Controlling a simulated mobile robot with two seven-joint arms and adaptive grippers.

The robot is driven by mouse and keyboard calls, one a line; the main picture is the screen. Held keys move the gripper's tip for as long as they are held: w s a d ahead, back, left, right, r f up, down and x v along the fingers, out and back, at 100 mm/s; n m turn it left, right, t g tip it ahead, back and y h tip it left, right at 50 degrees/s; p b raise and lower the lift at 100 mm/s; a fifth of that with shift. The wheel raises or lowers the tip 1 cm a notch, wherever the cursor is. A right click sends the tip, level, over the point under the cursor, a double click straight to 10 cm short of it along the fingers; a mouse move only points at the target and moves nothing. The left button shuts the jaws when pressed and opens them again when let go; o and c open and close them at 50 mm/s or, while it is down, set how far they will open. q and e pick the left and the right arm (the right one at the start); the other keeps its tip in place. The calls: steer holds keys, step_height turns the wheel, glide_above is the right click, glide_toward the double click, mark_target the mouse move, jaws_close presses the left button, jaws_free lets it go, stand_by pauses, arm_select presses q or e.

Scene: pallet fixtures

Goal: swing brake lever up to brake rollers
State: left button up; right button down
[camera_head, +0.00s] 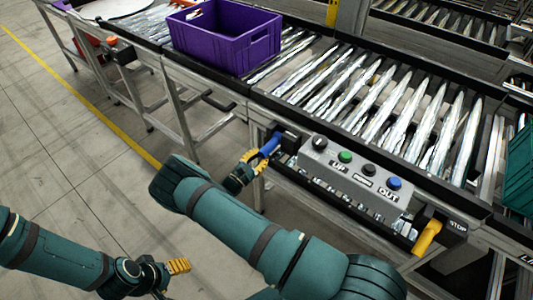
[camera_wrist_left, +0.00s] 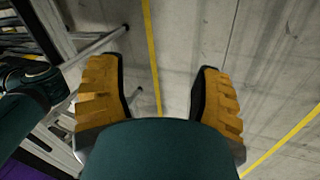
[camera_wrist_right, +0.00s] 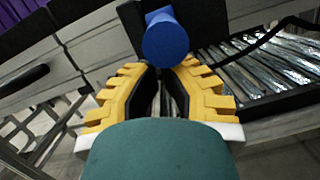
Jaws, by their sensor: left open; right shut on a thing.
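A blue-handled lever (camera_head: 270,145) sits on a dark bracket at the conveyor's front rail, left of the grey button box. Its round blue end (camera_wrist_right: 165,42) shows just beyond the fingertips in the right wrist view. My right gripper (camera_head: 252,158) is shut on the blue lever; the fingers hide part of it. The fingers (camera_wrist_right: 163,72) close together just below the blue end. The metal rollers (camera_head: 380,110) lie behind the rail. My left gripper (camera_head: 178,268) is open and empty over the floor, away from the conveyor; its spread fingers (camera_wrist_left: 158,95) have only floor between them.
A purple crate (camera_head: 222,48) stands on the rollers at the back left. The grey button box (camera_head: 350,177) is right of the blue lever. A yellow lever (camera_head: 427,237) sits by the STOP label. A teal crate (camera_head: 520,170) is at the right edge. The left floor is clear.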

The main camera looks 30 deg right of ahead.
steer(key=r+p, duration=0.1)
steer(key=r+y+p, duration=0.1)
steer(key=y+p, duration=0.1)
steer(key=shift+s+a+r+g, duration=0.1)
steer(key=shift+a+r+g, duration=0.15)
steer(key=shift+r+g, duration=0.15)
steer(key=shift+r+y+p, duration=0.3)
steer(key=shift+y+p, duration=0.35)
steer(key=shift+y, duration=0.15)
arm_select(q)
step_height(320, 180, up, 6)
steer(key=w, duration=0.2)
steer(key=shift+a+t+p, duration=0.2)
steer(key=shift+t+p, duration=0.15)
steer(key=shift+t, duration=0.05)
arm_select(e)
steer(key=shift+r+g, duration=0.25)
steer(key=shift+g, duration=0.05)
steer(key=shift+r, duration=0.15)
arm_select(q)
steer(key=f+b, duration=0.1)
steer(key=s+f+b, duration=0.1)
steer(key=shift+a+f+b, duration=0.1)
steer(key=shift+f+b, duration=0.2)
arm_select(e)
steer(key=s+a+f, duration=0.1)
steer(key=s+a, duration=0.2)
steer(key=a, duration=0.8)
steer(key=shift+s, duration=0.2)
steer(key=shift+a, duration=0.1)
